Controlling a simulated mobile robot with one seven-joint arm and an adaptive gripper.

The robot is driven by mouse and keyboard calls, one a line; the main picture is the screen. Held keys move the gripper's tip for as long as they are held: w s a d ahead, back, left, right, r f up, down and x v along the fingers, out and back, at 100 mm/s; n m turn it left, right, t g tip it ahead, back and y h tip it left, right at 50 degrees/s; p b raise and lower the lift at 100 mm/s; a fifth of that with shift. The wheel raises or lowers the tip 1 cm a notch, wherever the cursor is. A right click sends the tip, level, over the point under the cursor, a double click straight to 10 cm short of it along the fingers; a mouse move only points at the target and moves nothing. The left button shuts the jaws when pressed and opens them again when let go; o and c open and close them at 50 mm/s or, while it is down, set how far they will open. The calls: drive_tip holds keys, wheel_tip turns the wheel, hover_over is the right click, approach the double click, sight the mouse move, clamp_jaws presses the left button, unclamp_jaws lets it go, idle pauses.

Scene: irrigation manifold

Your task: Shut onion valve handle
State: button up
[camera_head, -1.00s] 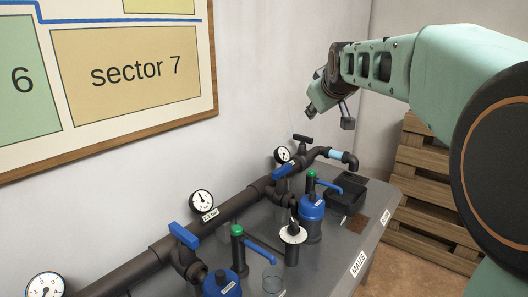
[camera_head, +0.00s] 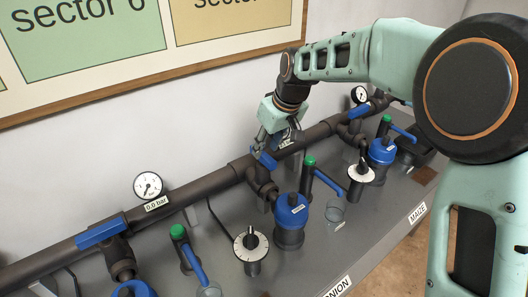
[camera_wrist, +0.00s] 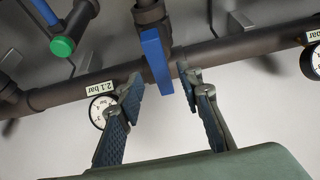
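The onion valve handle (camera_head: 263,160) is a blue lever on a branch of the dark main pipe, behind the bench's ONION label (camera_head: 335,287). In the wrist view the blue handle (camera_wrist: 156,58) lies along its branch, roughly across the main pipe (camera_wrist: 60,93). My gripper (camera_head: 270,143) is at the handle, pointing down. In the wrist view my gripper (camera_wrist: 162,82) is open, with one finger on each side of the handle's free end. Gaps show on both sides, wider on the right; I see no clear contact. In the head view the fingers partly hide the handle.
Another blue handle (camera_head: 100,231) lies along the main pipe at left, near a 0.0 bar gauge (camera_head: 148,186). A blue-topped filter (camera_head: 290,211), a green-capped valve (camera_head: 309,162) and a white dial (camera_head: 251,243) stand in front. A gauge (camera_wrist: 103,110) reads beside a 2.1 bar label.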

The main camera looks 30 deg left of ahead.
sight(263, 154)
drive_tip(key=shift+x, duration=1.7)
clamp_jaws()
